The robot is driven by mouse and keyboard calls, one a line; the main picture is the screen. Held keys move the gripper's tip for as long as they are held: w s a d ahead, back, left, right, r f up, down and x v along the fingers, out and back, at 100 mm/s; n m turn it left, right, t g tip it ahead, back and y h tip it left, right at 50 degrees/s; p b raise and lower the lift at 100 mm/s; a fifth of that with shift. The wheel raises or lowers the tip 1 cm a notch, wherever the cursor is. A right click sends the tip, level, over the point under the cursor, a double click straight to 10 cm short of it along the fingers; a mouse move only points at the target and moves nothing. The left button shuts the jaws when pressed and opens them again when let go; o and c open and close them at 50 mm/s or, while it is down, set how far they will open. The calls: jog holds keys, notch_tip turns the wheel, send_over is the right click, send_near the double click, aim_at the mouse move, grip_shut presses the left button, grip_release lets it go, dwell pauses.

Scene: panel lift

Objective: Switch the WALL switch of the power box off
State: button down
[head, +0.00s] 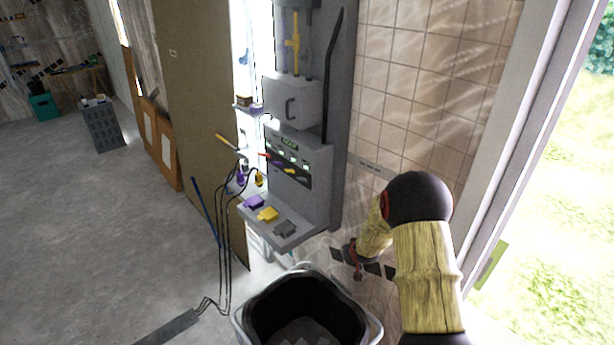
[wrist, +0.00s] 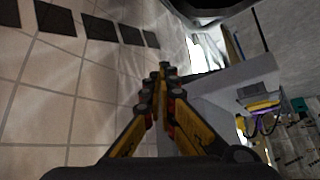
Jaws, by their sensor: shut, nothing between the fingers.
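The grey power box unit (head: 318,165) stands against the wall in the middle of the head view. Its dark panel (head: 288,171) carries a small green display (head: 289,143) and several small white, red, purple and yellow parts. The labels are too small to read, so I cannot tell which is the WALL switch or how it is set. My gripper (head: 354,262) is low and to the right of the unit, apart from the panel, near the tiled wall. In the wrist view my gripper (wrist: 160,75) has its yellow-and-black fingers together at the tips, with nothing between them.
A ledge below the panel holds purple (head: 254,202), yellow (head: 268,214) and grey (head: 285,229) blocks. Black cables (head: 224,240) hang at its left. A black bin (head: 305,310) stands in front. The tiled wall (head: 420,90) is at the right. Open floor (head: 90,240) lies left.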

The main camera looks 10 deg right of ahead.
jog(key=w+a+f+t+y, duration=0.15)
jog(key=w+t, duration=0.25)
jog(key=w, duration=0.5)
jog(key=t+y, duration=0.7)
jog(key=t, duration=0.2)
send_near(301, 179)
notch_tip(301, 179, up, 2)
jog(key=s+d, duration=0.1)
jog(key=d, duration=0.1)
jog(key=shift+h, duration=0.25)
jog(key=p+x, duration=0.1)
jog(key=x, duration=0.9)
jog(key=shift+f+g, duration=0.25)
jog(key=shift+g, duration=0.05)
